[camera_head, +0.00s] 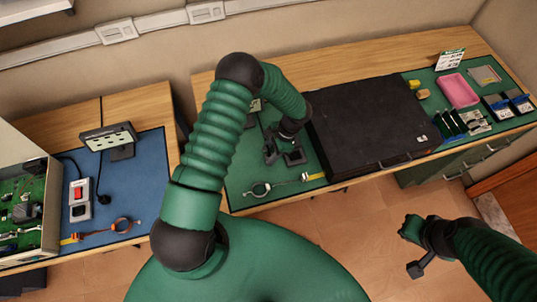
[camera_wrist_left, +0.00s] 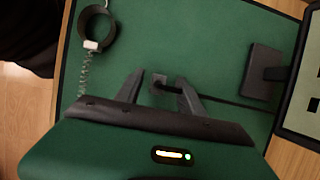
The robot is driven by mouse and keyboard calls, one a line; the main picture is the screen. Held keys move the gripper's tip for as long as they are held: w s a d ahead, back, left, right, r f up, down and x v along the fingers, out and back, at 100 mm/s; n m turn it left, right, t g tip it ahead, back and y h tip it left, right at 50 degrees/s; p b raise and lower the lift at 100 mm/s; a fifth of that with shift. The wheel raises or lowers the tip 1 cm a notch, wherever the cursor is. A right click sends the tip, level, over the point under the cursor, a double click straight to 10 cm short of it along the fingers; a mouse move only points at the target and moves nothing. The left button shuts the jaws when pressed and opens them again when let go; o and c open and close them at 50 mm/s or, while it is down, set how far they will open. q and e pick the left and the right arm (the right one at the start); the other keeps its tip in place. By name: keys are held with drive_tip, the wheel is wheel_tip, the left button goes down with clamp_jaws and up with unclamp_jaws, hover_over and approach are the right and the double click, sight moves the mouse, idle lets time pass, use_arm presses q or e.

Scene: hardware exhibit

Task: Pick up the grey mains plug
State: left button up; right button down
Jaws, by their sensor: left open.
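My left gripper (camera_head: 283,155) is over the green mat at the left of the right-hand bench. In the left wrist view the left gripper (camera_wrist_left: 158,90) is open, with its two dark fingers apart. A small grey plug (camera_wrist_left: 158,82) lies on the mat between the fingers, with a black cable running right from it. I cannot tell whether either finger touches it. In the head view the plug cannot be made out, as the gripper and arm cover that spot. My right gripper (camera_head: 415,269) hangs over the floor at the right, small and dark; its jaws are unclear.
A large black case (camera_head: 365,125) stands just right of my left gripper. A wrist strap (camera_head: 260,188) lies near the mat's front edge. A stand base (camera_wrist_left: 262,72) is right of the plug. A pink tray (camera_head: 459,90) is farther right; a blue mat (camera_head: 135,180) is on the left bench.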

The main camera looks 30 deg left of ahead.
use_arm(q)
drive_tip(key=shift+s+f, duration=0.15)
drive_tip(key=shift+f, duration=0.55)
clamp_jaws()
drive_tip(key=shift+r, duration=0.1)
